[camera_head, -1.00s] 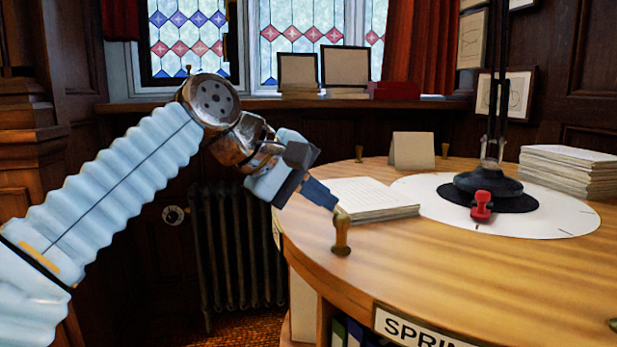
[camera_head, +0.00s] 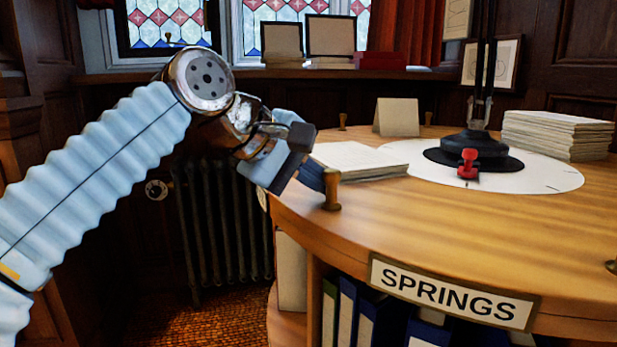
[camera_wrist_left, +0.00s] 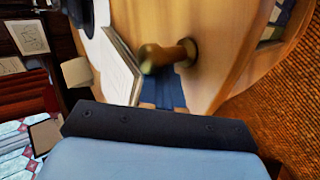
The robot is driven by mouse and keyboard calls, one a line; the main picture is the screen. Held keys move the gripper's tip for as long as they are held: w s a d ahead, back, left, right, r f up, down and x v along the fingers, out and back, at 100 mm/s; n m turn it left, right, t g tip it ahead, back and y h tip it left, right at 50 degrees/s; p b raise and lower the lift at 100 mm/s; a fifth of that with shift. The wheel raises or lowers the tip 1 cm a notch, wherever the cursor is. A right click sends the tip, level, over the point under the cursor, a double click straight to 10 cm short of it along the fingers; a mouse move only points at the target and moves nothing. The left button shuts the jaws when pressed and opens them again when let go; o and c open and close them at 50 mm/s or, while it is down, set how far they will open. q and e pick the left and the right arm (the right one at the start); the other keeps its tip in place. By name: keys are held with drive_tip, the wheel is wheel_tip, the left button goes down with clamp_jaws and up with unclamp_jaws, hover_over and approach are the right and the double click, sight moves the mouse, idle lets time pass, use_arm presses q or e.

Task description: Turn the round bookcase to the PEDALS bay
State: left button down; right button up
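The round bookcase (camera_head: 430,215) has a wooden top with a SPRINGS label (camera_head: 455,292) on its rim, facing me. No PEDALS label shows. A brass-coloured peg (camera_head: 331,188) stands upright near the left rim and shows large in the left wrist view (camera_wrist_left: 168,57). My left gripper (camera_head: 314,178) points down beside this peg, on its left in the head view. Its dark blue fingers (camera_wrist_left: 164,90) look shut together and empty, close against the peg; I cannot tell whether they touch it. My right gripper is not in view.
A paper stack (camera_head: 358,160) lies just behind the peg. A blank card (camera_head: 397,117), a lamp base (camera_head: 474,150) on a white disc with a red pointer (camera_head: 468,164), and another paper stack (camera_head: 558,135) stand on top. A radiator (camera_head: 225,225) is at left.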

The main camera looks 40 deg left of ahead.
sight(333, 185)
use_arm(q)
drive_tip(key=d, duration=0.1)
drive_tip(key=s+d, duration=0.1)
drive_tip(key=d, duration=0.1)
drive_tip(key=shift+d, duration=0.15)
drive_tip(key=shift+n+y, duration=0.4)
drive_tip(key=shift+n, duration=0.1)
drive_tip(key=shift+s+d, duration=0.15)
drive_tip(key=shift+d, duration=0.8)
drive_tip(key=shift+s+d, duration=0.2)
drive_tip(key=shift+d, duration=0.8)
drive_tip(key=shift+s+d, duration=0.15)
drive_tip(key=shift+d, duration=0.8)
drive_tip(key=shift+n+y, duration=0.3)
drive_tip(key=shift+y, duration=0.1)
drive_tip(key=d+p, duration=0.1)
drive_tip(key=d, duration=0.4)
drive_tip(key=shift+s+r+p, duration=0.1)
drive_tip(key=shift+r+p, duration=0.05)
drive_tip(key=shift+p, duration=0.25)
drive_tip(key=shift+d, duration=0.4)
